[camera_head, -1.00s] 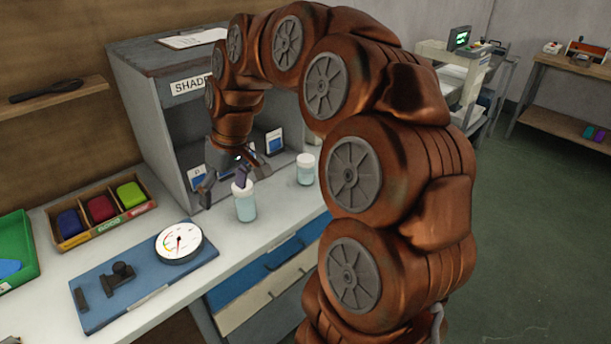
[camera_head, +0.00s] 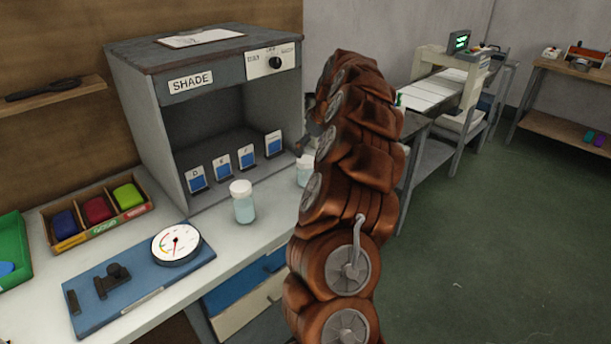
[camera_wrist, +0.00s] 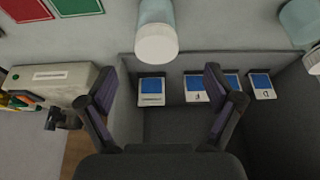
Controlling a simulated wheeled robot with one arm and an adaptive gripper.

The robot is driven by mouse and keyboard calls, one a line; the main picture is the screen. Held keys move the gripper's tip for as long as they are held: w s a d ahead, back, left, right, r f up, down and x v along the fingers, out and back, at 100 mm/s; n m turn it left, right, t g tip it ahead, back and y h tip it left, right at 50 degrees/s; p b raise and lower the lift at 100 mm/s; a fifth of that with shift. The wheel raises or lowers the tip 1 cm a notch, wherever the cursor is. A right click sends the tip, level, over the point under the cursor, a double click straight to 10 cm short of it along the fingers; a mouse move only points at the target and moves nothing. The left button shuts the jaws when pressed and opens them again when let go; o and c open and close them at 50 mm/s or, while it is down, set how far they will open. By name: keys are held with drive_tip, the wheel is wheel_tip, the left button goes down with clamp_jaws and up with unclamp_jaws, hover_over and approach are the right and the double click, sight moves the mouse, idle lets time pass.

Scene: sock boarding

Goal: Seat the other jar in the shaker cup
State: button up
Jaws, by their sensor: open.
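One jar (camera_head: 243,203), pale blue with a white lid, stands upright on the counter in front of the shade cabinet. A second similar jar (camera_head: 305,172) stands to its right, partly hidden by my arm. In the wrist view, this second jar (camera_wrist: 157,35) is at top centre, lid toward me, and the first jar (camera_wrist: 299,22) is cut off at upper right. My gripper (camera_wrist: 160,78) is open and empty, its fingers spread, with the second jar beyond the gap. In the head view my arm mostly hides the gripper. I cannot clearly make out the shaker cup.
The shade cabinet (camera_head: 140,102) holds several blue-and-white cards. A pale box-like machine (camera_wrist: 58,84) with a dark part is left in the wrist view, near red and green squares. A blue board (camera_head: 130,290) with a dial gauge (camera_head: 177,244) lies at front left.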

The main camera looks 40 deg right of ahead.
sight(306, 160)
drive_tip(key=shift+d+p+x, duration=0.15)
drive_tip(key=shift+p+x, duration=0.35)
drive_tip(key=shift+x, duration=1.3)
drive_tip(key=shift+d+p+x, duration=0.1)
drive_tip(key=shift+p+x, duration=0.4)
drive_tip(key=shift+x, duration=1.3)
drive_tip(key=shift+c, duration=0.3)
clamp_jaws()
